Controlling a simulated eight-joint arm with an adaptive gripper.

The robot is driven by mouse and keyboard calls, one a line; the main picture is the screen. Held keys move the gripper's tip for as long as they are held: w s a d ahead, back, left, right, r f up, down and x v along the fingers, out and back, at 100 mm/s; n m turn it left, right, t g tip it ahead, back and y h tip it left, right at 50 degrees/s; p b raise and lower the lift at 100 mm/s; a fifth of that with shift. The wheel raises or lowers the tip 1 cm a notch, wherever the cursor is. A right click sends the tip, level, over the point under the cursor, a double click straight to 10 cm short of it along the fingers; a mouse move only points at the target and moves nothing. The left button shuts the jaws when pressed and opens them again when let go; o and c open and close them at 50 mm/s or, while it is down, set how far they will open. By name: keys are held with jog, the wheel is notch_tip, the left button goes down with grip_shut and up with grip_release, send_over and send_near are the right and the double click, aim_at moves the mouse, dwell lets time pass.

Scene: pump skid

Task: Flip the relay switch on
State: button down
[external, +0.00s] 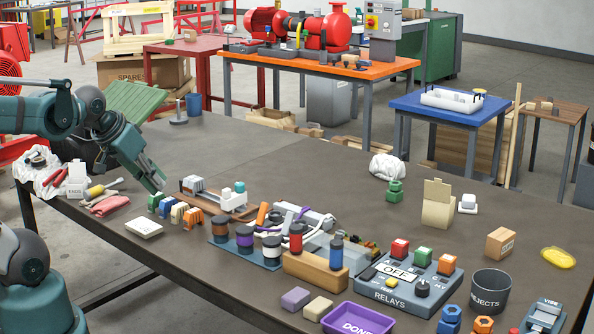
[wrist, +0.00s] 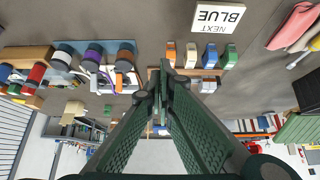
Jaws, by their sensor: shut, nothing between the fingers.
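The relay box (external: 396,307), grey-blue and lettered RELAYS, stands at the front right of the dark table in the external view. Its display plate (external: 397,272) reads OFF. Red (external: 400,249), green (external: 422,257) and orange (external: 446,263) blocks sit along its back. A black knob (external: 422,288), a yellow button (external: 390,283) and a small dark part (external: 369,274) are on its face. I cannot tell which is the switch. My gripper (external: 158,184) is shut and empty, far left of the box, above the table. The wrist view shows its closed fingers (wrist: 160,82); I cannot make out the box there.
Several coloured clips (external: 176,212) and a white card (external: 144,229) lie near my gripper. Spools on a blue rack (external: 218,238), and red and blue cylinders in a wooden block (external: 314,271), stand between it and the box. A purple DONE tray (external: 358,322) is in front.

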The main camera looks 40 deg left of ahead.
jog(key=w+d+r+m+g+h+p, duration=0.1)
jog(key=w+d+r+m+g+p, duration=0.1)
jog(key=w+d+r+m+p, duration=0.6)
jog(key=m+g+y+p, duration=0.1)
jog(key=m+g+p, duration=0.2)
jog(key=m+p, duration=0.75)
send_over(373, 268)
jog(key=s, duration=0.2)
notch_tip(373, 268, down, 5)
jog(key=shift+s+f+n+p, duration=0.1)
jog(key=shift+s+n+p, duration=0.1)
jog(key=shift+n+p, duration=0.1)
jog(key=shift+w+f+b, duration=0.15)
jog(key=shift+w+f, duration=0.2)
jog(key=shift+f, duration=1.95)
jog(key=shift+w+f+b, duration=0.15)
jog(key=shift+w+f, duration=0.15)
jog(key=shift+f, duration=2)
jog(key=shift+w+f+b, duration=0.15)
jog(key=shift+w+f, duration=0.2)
jog(key=shift+f, duration=1.95)
